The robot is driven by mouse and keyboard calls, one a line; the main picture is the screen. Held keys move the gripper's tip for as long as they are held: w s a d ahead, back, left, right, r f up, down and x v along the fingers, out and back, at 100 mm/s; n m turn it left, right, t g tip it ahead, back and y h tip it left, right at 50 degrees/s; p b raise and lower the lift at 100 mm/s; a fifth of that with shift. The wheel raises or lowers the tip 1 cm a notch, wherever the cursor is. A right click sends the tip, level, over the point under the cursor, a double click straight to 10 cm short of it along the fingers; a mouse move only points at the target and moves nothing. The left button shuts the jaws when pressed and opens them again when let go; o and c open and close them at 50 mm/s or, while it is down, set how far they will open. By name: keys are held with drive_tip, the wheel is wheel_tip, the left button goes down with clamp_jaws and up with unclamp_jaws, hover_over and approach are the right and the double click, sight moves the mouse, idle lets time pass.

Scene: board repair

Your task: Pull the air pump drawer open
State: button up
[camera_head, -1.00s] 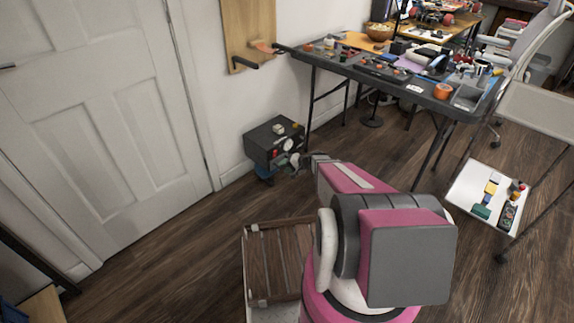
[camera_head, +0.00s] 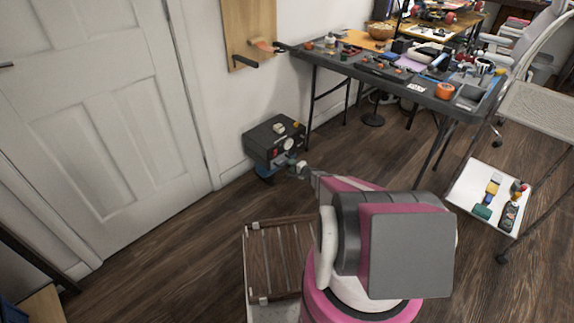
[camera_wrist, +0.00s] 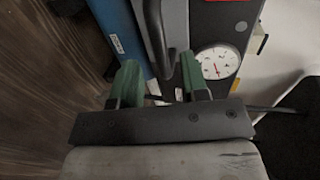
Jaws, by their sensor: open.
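The air pump (camera_head: 268,141) is a dark box low against the wall, with a round white gauge (camera_wrist: 218,62) on its front. In the wrist view a blue panel (camera_wrist: 122,38) lies beside a thick dark grey handle-like bar (camera_wrist: 165,30). My gripper (camera_head: 297,167) is in front of the pump's face. In the wrist view its two green fingers (camera_wrist: 160,84) are apart, with the near end of the bar between or just beyond them. Contact cannot be told. In the head view the gripper partly hides the pump's lower front, and whether the drawer is out cannot be told.
A dark work table (camera_head: 400,85) with tools stands to the right of the pump, its legs close by. A white door (camera_head: 100,130) is at the left. A slatted wooden piece (camera_head: 280,255) lies near my base. The floor before the pump is clear.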

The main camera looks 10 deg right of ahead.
drive_tip(key=shift+x, duration=2.15)
